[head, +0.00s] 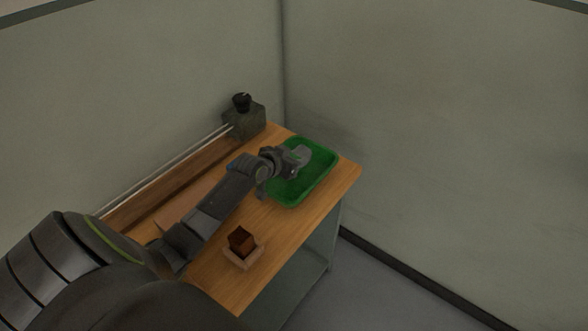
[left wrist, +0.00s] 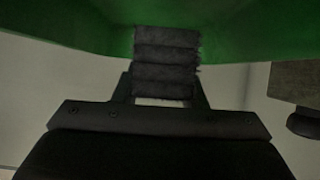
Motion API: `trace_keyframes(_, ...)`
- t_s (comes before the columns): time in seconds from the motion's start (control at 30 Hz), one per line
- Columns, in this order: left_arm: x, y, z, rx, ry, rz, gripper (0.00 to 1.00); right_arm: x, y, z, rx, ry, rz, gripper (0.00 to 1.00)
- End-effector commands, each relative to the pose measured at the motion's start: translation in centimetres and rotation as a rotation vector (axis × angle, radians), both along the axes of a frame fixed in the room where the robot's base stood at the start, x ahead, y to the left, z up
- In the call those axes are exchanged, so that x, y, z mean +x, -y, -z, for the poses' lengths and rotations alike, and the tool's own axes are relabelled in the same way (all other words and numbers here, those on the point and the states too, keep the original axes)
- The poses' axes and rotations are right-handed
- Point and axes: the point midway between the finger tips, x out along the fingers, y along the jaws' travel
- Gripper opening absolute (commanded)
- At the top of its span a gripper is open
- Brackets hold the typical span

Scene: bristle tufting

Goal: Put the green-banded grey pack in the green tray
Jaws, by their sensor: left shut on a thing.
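The green tray (head: 317,186) lies at the far right end of the wooden bench. My left gripper (head: 292,160) reaches over the tray's left part and is shut on the grey pack (head: 303,153). A small trace of green shows on the pack beside the jaws. I cannot tell whether the pack touches the tray floor. My right gripper is not in view.
A small wooden box (head: 243,262) with a brown block (head: 241,240) stands near the bench's front edge. A grey-green block (head: 244,121) with a black cup (head: 241,102) stands at the back corner. A long rail (head: 165,178) runs along the wall.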

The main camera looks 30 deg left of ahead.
Motion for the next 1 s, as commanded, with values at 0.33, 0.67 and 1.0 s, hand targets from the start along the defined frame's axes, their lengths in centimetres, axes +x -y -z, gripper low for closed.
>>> trace_keyframes(0.33,0.0,0.1,3.9,0.001,0.001,0.0,0.14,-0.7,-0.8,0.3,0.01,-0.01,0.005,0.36)
trace_keyframes(0.67,0.0,0.1,4.2,0.001,0.001,0.0,0.14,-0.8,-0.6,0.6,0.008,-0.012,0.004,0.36)
trace_keyframes(1.0,0.0,0.1,4.2,0.001,0.0,0.0,0.6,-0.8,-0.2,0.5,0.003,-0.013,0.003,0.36)
